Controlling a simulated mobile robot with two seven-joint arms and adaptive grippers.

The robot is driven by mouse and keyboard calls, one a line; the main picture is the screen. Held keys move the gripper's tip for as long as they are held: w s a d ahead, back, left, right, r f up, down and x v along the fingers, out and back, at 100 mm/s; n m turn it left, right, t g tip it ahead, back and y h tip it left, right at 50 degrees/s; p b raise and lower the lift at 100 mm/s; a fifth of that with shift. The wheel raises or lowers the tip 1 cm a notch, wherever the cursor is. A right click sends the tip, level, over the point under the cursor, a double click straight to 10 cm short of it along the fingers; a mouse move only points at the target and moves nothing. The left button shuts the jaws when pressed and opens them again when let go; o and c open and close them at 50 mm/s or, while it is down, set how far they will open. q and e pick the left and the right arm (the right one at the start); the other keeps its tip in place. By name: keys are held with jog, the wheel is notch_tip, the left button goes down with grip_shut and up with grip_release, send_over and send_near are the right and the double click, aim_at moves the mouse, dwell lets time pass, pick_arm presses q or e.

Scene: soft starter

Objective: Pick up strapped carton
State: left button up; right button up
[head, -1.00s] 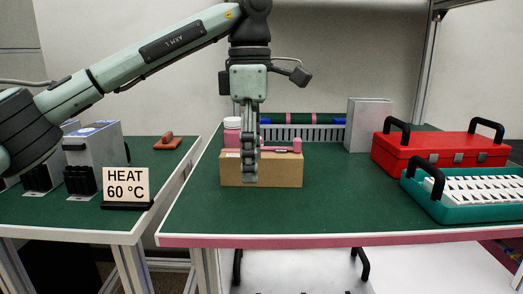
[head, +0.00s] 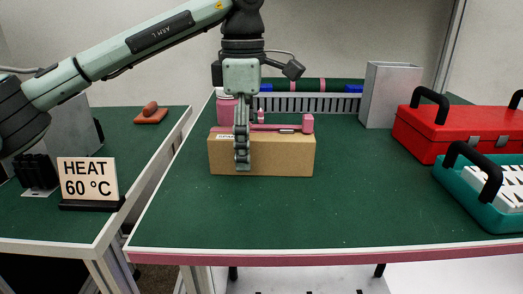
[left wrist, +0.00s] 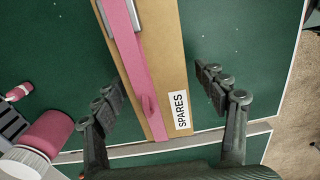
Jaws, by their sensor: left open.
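The strapped carton (head: 280,158) is a brown box on the green table in the head view, with a pink strap along its top. The left wrist view shows its top (left wrist: 165,52), the pink strap (left wrist: 139,70) and a white "SPARES" label (left wrist: 180,110). My left gripper (head: 242,165) points down at the carton's left part and hides some of its front. In the left wrist view the open fingers (left wrist: 160,88) stand on either side of the carton, with a gap on both sides. My right gripper is not in view.
A pink jar with a white lid (left wrist: 48,138) stands close by the left finger. A grey box (head: 391,95), a red toolbox (head: 455,128) and a teal tray (head: 478,212) are to the right. The "HEAT 60 °C" sign (head: 88,180) stands on the left table. The front table area is clear.

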pick_arm(q)
jog(key=shift+f, duration=0.65)
jog(key=c, duration=1.5)
jog(key=shift+c, duration=0.2)
jog(key=shift+r, duration=0.2)
jog(key=shift+w+r, duration=0.1)
jog(key=shift+r, duration=0.2)
jog(key=r, duration=0.3)
jog(key=shift+s+a+r, duration=0.2)
jog(key=shift+a+r, duration=0.15)
jog(key=s+a+r, duration=0.6)
jog(key=a, duration=0.3)
jog(key=shift+r, duration=0.15)
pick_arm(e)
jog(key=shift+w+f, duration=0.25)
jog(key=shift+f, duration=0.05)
